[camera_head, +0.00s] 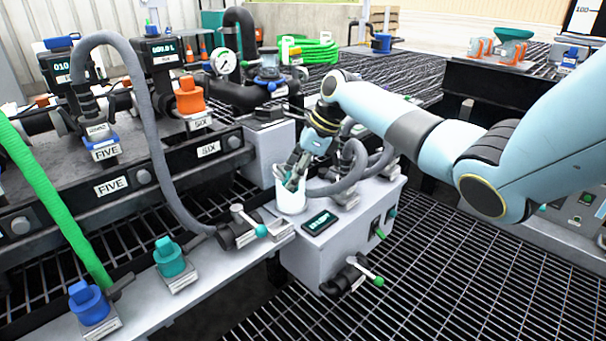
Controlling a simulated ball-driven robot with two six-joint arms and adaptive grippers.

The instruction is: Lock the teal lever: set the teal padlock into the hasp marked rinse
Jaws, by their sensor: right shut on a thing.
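My right gripper (293,178) points down into a white cup (291,199) on the grey box. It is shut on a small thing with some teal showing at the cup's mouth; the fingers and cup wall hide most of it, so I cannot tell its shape. A lever with a teal ball end (262,230) sits on a dark valve on the rail left of the cup. A second lever with a green ball end (378,281) is on the box's front. I cannot make out a hasp marked rinse. My left gripper is out of view.
A small display (319,222) lies right of the cup, and grey hoses loop close behind. A teal cap (168,257) and blue cap (87,303) stand on the left rail. A green hose (55,200) crosses the left. Open grating (470,275) lies right of the box.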

